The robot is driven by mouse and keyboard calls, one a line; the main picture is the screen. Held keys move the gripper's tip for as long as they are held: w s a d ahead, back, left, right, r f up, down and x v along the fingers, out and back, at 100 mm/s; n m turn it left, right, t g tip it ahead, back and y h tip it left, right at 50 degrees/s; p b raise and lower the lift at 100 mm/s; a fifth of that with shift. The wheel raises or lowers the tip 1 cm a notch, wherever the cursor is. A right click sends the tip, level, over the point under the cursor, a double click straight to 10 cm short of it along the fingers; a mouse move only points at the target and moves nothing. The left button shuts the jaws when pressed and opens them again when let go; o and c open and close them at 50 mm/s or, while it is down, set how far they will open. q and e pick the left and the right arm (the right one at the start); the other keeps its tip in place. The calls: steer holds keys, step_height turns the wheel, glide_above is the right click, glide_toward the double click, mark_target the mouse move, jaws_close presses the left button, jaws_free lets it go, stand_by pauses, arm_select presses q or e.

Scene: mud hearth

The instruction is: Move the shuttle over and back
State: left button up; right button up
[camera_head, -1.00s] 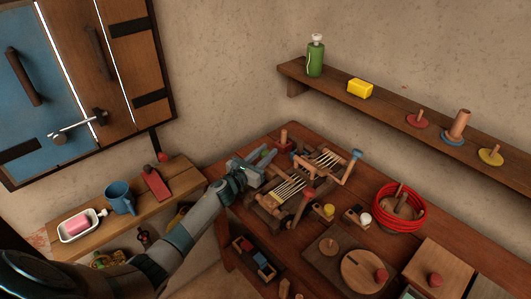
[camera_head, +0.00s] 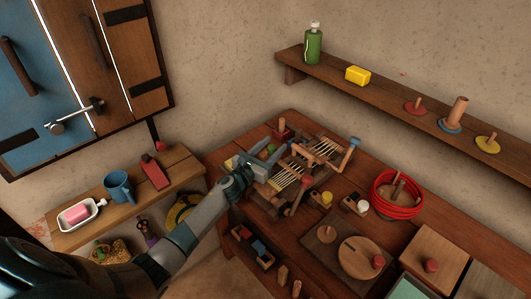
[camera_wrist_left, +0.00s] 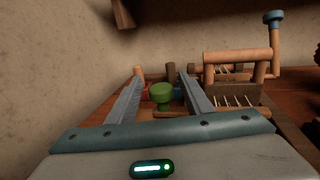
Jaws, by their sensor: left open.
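The wooden loom with pale warp threads (camera_head: 289,178) stands on the brown table. My left gripper (camera_head: 276,151) is at the loom's left back side, open and empty. A green knob (camera_head: 272,149) shows by its fingers. In the left wrist view the green knob (camera_wrist_left: 162,95) stands between the two open fingers (camera_wrist_left: 160,82), with a gap on each side. I cannot tell for certain whether this knob belongs to the shuttle. Small red and blue parts show behind the knob. My right gripper is not in view.
The loom has upright posts and a blue-topped crank post (camera_head: 354,142) on its right. A red-based peg (camera_head: 283,132) stands just behind. A red coil (camera_head: 398,196) and a round wooden board (camera_head: 360,257) lie to the right. A shelf (camera_head: 385,95) runs along the back wall.

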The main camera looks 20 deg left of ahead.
arm_select(q)
steer(key=shift+s, duration=0.15)
steer(key=s+a+b, duration=0.1)
steer(key=s, duration=0.4)
steer(key=s+b, duration=0.1)
steer(key=s, duration=0.4)
steer(key=s+a+b, duration=0.1)
steer(key=s, duration=0.4)
steer(key=shift+s+a+f, duration=0.1)
steer(key=shift+s+a, duration=0.25)
steer(key=shift+s, duration=0.6)
